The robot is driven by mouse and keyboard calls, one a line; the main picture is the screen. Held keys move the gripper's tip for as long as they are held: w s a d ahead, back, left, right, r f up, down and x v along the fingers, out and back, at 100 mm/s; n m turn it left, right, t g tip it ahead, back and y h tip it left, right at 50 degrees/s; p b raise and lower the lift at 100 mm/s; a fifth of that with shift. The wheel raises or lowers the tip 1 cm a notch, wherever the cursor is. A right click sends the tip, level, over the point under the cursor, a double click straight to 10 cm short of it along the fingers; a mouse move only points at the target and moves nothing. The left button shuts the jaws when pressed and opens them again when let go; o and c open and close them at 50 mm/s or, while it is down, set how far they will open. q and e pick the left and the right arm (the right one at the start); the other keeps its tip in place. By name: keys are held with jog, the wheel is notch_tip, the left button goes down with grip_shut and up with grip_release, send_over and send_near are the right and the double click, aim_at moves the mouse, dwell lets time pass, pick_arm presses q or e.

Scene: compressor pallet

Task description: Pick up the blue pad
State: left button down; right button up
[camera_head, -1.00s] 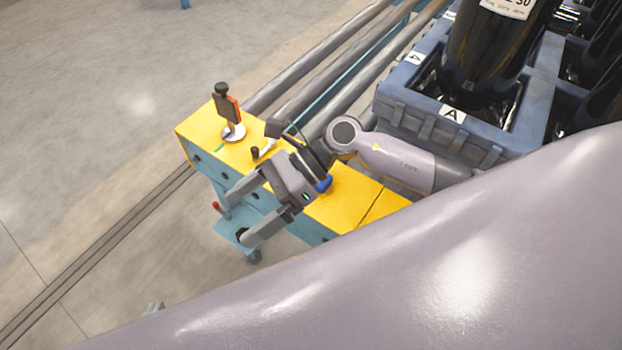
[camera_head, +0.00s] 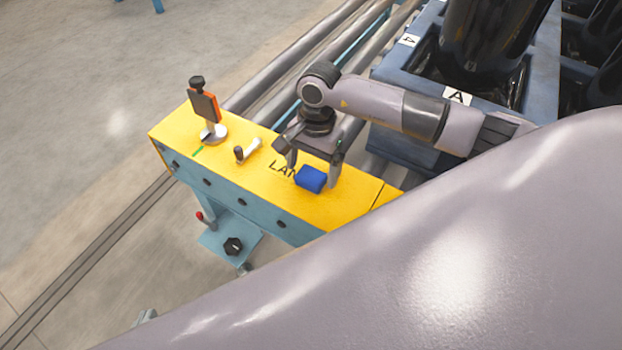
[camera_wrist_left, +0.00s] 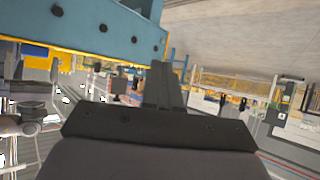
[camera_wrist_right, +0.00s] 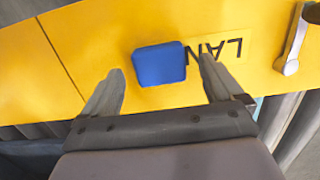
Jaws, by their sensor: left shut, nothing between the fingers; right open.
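The blue pad (camera_head: 311,179) lies on the yellow top of the workbench (camera_head: 235,176), beside the black printed letters. My right gripper (camera_head: 312,176) is open and points down over the pad, with a finger towards either side. In the right wrist view the blue pad (camera_wrist_right: 159,64) shows between and ahead of the open fingertips (camera_wrist_right: 160,62), nearer the right finger. I cannot tell whether a finger touches it. My left gripper (camera_wrist_left: 165,85) is shut and empty in the left wrist view, away from the pad, below the bench's blue side.
An orange-black device on a round stand (camera_head: 205,108) and a small black-and-white handle (camera_head: 247,151) stand on the bench, left of the pad. Metal pipes (camera_head: 292,72) run behind it. A blue pallet with black cylinders (camera_head: 405,62) is at the upper right.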

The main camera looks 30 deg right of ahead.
aim_at(311, 174)
notch_tip(311, 174, down, 2)
jog(key=shift+s+a, duration=0.1)
jog(key=shift+a, duration=0.05)
jog(key=c, duration=1)
pick_arm(q)
jog(key=shift+w+d+r, duration=0.2)
jog(key=shift+w+r, duration=0.05)
jog(key=shift+r, duration=0.05)
pick_arm(e)
jog(key=shift+c, duration=0.2)
jog(key=shift+r, duration=0.15)
